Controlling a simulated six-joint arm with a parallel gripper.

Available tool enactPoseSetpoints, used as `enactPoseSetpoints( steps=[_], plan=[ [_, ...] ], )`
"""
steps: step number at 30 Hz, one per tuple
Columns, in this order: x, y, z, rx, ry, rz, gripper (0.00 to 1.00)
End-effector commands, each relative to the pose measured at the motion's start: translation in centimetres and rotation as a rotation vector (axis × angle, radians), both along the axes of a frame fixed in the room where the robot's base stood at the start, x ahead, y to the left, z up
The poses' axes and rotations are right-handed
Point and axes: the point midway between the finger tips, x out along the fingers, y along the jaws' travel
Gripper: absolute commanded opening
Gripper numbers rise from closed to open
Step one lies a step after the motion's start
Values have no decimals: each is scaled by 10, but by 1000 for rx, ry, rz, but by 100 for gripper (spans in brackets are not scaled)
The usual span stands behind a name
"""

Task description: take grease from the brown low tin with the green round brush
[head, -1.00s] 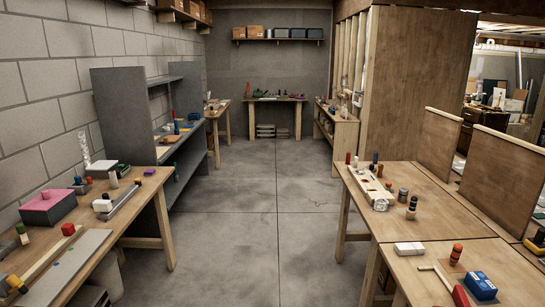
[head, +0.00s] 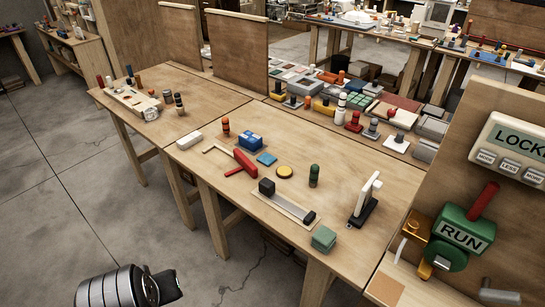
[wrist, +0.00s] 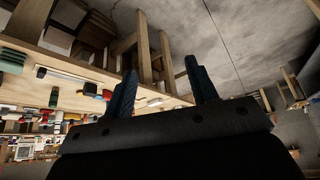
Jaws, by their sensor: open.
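A low round tin-like thing (head: 285,171), brown-rimmed with a yellowish top, lies on the near workbench in the head view. It looks like the brown low tin, but its contents are too small to tell. A dark green upright round piece (head: 314,176) stands just right of it; it may be the green round brush, though its bristles cannot be made out. My gripper (wrist: 160,68) shows in the wrist view with two dark blue fingers apart and nothing between them. It is away from both things. Part of my arm shows at the head view's lower left.
The near workbench (head: 225,185) also holds a red piece (head: 241,164), a blue box (head: 250,141), a long tray (head: 284,205), a green block (head: 324,239) and a white upright piece (head: 368,195). A green RUN unit (head: 462,236) stands at right. Floor at left is clear.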

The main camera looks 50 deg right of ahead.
Motion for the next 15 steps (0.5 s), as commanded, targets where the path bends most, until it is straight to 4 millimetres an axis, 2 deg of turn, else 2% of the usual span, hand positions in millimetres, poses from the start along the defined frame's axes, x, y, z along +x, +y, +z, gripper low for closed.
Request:
enactPoseSetpoints(
  steps=[5, 8, 15],
  plan=[
    [6, -6, 9, 4, 8, -17, 53],
    [19, -20, 26, 12, 24, -49, 53],
    [63, -79, 79, 46, 79, -166, 53]
  ],
)
